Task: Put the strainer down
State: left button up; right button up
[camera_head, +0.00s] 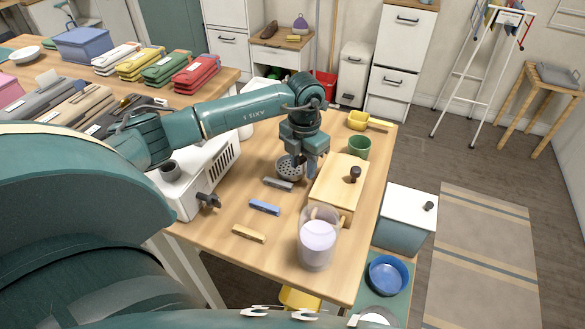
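The strainer (289,167) is a round, dark grey, perforated piece on or just above the wooden table (225,211). It lies right at the fingertips of my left gripper (309,167), on their left side. The gripper points down, and its fingers are small and partly merge with the strainer. I cannot tell whether they are closed on it, or whether the strainer touches the table. My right gripper is not in view.
Close to the right stands a wooden box (340,183) with a dark knob. Grey (278,184), blue (264,207) and tan (249,234) bars lie in front. A clear container (318,243), green cup (359,147) and yellow scoop (358,120) stand nearby. A white appliance (205,175) is left.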

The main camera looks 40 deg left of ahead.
pick_arm(q)
jog(key=shift+c, duration=0.2)
grip_shut()
jog(key=shift+r, duration=0.15)
